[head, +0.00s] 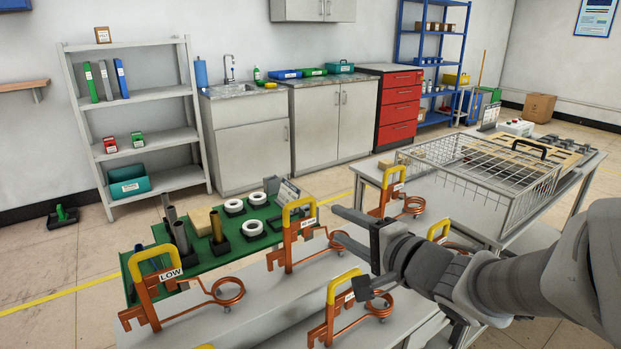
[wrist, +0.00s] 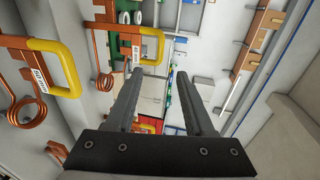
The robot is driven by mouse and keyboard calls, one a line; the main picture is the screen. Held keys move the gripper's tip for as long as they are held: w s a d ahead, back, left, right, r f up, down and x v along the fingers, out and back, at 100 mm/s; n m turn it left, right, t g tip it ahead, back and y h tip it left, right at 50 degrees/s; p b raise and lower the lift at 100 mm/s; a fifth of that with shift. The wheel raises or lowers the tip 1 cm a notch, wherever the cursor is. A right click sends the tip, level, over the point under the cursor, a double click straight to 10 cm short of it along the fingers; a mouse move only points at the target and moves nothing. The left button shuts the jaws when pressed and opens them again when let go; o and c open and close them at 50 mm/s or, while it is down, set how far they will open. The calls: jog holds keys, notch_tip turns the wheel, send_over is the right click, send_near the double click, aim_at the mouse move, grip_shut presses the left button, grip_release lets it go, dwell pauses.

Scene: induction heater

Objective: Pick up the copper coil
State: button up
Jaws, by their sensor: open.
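Several copper coils with yellow handles stand in holders. The one labelled LOW (head: 228,291) is at the left front of the near bench. Another coil (head: 337,240) stands further right, just left of my gripper (head: 335,221). A third coil (head: 380,305) is at the front, below my gripper. One more coil (head: 413,205) is by the wire basket, and another is partly hidden behind my arm. My gripper is open and empty, apart from the coils. In the wrist view, a coil (wrist: 26,108) is at the left, outside the open fingers (wrist: 161,75).
A green mat (head: 205,262) holds rods, dark blocks and white rings. Shelves (head: 150,135), cabinets and red drawers (head: 398,108) line the back wall. Open floor lies between.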

jog(key=p, duration=0.8)
send_near(305, 202)
jog(key=shift+a, duration=0.6)
jog(key=x, duration=0.2)
jog(key=b+x, duration=0.1)
jog(key=shift+w+a+f, duration=0.2)
jog(key=shift+w+f, duration=0.05)
jog(key=shift+f, duration=0.1)
jog(key=shift+w+d+b+x, duration=0.1)
jog(key=shift+d+b+x, duration=0.05)
jog(key=shift+x, duration=0.9)
jog(key=shift+w+d+b+x, duration=0.1)
jog(key=shift+b+x, duration=0.05)
jog(key=shift+x, duration=0.95)
jog(key=shift+w+d+b+x, duration=0.1)
jog(key=shift+d+b+x, duration=0.05)
jog(key=shift+x, duration=0.9)
jog(key=shift+r, duration=0.2)
grip_shut()
jog(key=shift+r, duration=0.1)
